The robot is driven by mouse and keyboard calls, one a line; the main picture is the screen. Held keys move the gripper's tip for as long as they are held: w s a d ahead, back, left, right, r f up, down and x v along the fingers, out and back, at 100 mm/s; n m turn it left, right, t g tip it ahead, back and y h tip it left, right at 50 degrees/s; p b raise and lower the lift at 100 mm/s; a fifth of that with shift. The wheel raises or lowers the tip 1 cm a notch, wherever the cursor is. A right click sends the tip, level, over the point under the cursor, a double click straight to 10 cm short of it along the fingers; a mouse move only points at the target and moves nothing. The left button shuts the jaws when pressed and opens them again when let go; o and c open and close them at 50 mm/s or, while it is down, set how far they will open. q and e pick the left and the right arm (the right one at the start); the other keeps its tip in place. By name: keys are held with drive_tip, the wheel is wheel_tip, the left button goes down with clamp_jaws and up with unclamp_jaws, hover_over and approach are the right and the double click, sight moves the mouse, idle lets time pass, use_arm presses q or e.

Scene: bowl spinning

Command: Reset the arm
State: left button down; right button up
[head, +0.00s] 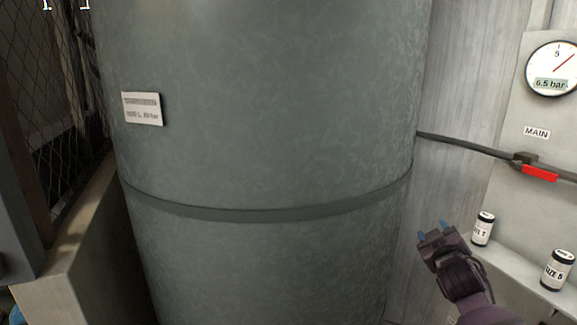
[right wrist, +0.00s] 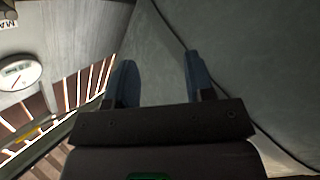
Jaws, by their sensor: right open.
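My right gripper (head: 434,232) is in the lower right of the head view, with its blue fingertips pointing up. It is open and empty, in front of the gap between the large grey-green tank and the wall panel. In the right wrist view its two blue fingers (right wrist: 157,85) stand apart with nothing between them. My left gripper does not show in either view.
The large tank (head: 270,120) fills the middle. Two labelled jars, one (head: 483,229) close beside my right gripper and another (head: 557,270), stand on a ledge at right. Above are a pressure gauge (head: 552,68) and a red valve handle (head: 540,173) on a pipe.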

drive_tip(key=s+a+f+m+g+y, duration=0.1)
drive_tip(key=s+a+f+m+g, duration=0.1)
drive_tip(key=s+f, duration=1.2)
drive_tip(key=s+a+f+m+g+y, duration=0.1)
drive_tip(key=s+a+f, duration=0.4)
drive_tip(key=s+f, duration=1)
drive_tip(key=s+m+g, duration=0.1)
drive_tip(key=s+g, duration=0.1)
drive_tip(key=s, duration=0.5)
drive_tip(key=shift+a+m+g+y, duration=0.4)
